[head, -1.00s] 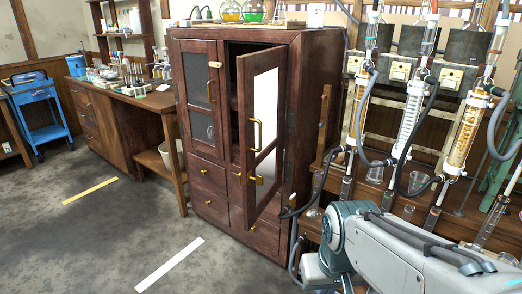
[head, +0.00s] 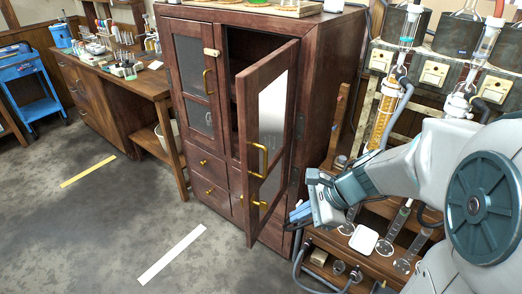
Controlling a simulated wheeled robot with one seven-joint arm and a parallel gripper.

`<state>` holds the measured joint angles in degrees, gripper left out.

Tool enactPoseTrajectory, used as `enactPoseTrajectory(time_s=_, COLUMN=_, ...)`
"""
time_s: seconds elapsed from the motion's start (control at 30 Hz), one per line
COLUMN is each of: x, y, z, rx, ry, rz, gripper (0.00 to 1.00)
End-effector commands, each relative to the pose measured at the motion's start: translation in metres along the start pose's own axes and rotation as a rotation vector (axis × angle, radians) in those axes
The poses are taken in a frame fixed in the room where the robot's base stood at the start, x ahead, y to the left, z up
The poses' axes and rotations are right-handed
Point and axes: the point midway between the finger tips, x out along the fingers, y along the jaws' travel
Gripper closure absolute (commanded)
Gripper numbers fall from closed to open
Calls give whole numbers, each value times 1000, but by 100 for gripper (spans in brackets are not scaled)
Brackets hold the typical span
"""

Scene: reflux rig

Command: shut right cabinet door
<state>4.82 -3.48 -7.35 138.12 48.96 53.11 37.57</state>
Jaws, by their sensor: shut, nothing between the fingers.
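The right cabinet door (head: 269,134) of the dark wooden cabinet (head: 334,62) stands ajar, swung out toward the viewer, hinged on its right side. It has a glass pane and a brass handle (head: 257,160). The dark interior shows between it and the left door. The left cabinet door (head: 194,80) is shut, with its own brass handle. My gripper (head: 299,213) is shut and empty, low and to the right of the open door, near its lower hinge side. I cannot tell whether the fingers touch the door or cabinet.
A rig bench (head: 375,262) with glassware stands at right, close to my arm. A wooden side desk (head: 130,84) and a blue cart (head: 30,90) are at left. The floor in front is clear, with a white strip (head: 172,254) and a yellow strip (head: 88,170).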

Motion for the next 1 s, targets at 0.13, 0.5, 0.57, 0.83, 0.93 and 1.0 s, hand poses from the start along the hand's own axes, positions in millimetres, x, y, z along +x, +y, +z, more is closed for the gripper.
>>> enactPoseTrajectory(time_s=0.13, x=-19, y=-38, z=5, rx=344, ry=-91, rz=-93, gripper=100)
enactPoseTrajectory(time_s=0.5, x=-5, y=-62, z=-1, rx=561, ry=-153, rz=-152, gripper=100)
enactPoseTrajectory(time_s=0.57, x=6, y=-63, z=0, rx=560, ry=-153, rz=-150, gripper=100)
enactPoseTrajectory(time_s=0.83, x=64, y=-73, z=6, rx=558, ry=-152, rz=-149, gripper=100)
enactPoseTrajectory(time_s=0.93, x=80, y=-78, z=10, rx=556, ry=-151, rz=-151, gripper=100)
enactPoseTrajectory(time_s=1.0, x=84, y=-85, z=20, rx=554, ry=-152, rz=-152, gripper=100)
